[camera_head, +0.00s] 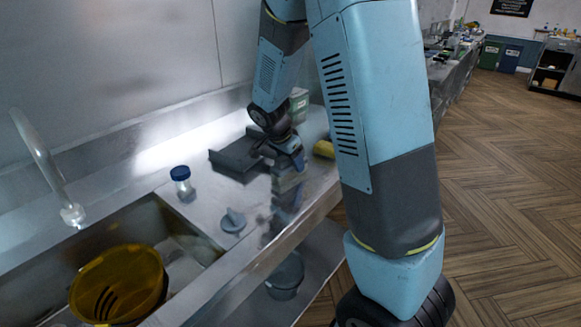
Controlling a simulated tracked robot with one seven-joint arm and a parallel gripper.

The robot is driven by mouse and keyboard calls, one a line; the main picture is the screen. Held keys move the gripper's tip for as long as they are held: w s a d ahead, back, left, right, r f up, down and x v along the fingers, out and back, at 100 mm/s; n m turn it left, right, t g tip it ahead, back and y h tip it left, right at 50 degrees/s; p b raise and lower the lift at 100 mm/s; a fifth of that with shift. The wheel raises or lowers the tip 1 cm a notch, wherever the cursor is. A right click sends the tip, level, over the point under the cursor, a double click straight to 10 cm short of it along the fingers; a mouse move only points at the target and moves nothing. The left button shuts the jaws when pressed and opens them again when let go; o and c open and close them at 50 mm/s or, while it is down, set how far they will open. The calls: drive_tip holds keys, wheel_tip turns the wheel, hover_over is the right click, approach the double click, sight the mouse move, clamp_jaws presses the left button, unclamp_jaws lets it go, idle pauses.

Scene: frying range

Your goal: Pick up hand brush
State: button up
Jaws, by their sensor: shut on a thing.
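My gripper (285,155) is over the steel counter beside the sink, pointing down, seen small and partly from behind. It is shut on a greyish block-like thing (289,178), which seems to be the hand brush. Its outline is blurred against the counter, and my wrist hides its upper part. I cannot tell whether it touches the counter. A dark grey flat pan (232,160), like a dustpan, lies just left of my gripper.
A blue-capped jar (182,183) and a grey round item with a grip (233,221) stand near the sink (185,245). A yellow colander (118,285) is in the sink. A yellow item (324,149) lies right of my gripper. A bowl (286,275) is on the lower shelf.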

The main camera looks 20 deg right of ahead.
drive_tip(key=shift+c, duration=0.4)
drive_tip(key=shift+r, duration=0.1)
drive_tip(key=shift+r, duration=0.25)
wheel_tip(320, 180, up, 3)
drive_tip(key=shift+w+f, duration=0.1)
drive_tip(key=shift+f, duration=0.05)
drive_tip(key=s+r, duration=0.1)
drive_tip(key=r, duration=0.1)
drive_tip(key=s+a+r, duration=0.2)
drive_tip(key=s+r, duration=0.1)
drive_tip(key=shift+a+r, duration=0.25)
drive_tip(key=shift+r, duration=0.1)
drive_tip(key=s+a+r, duration=0.4)
drive_tip(key=s+a, duration=0.1)
drive_tip(key=s, duration=0.3)
drive_tip(key=shift+r, duration=0.25)
drive_tip(key=o, duration=0.6)
drive_tip(key=c, duration=0.4)
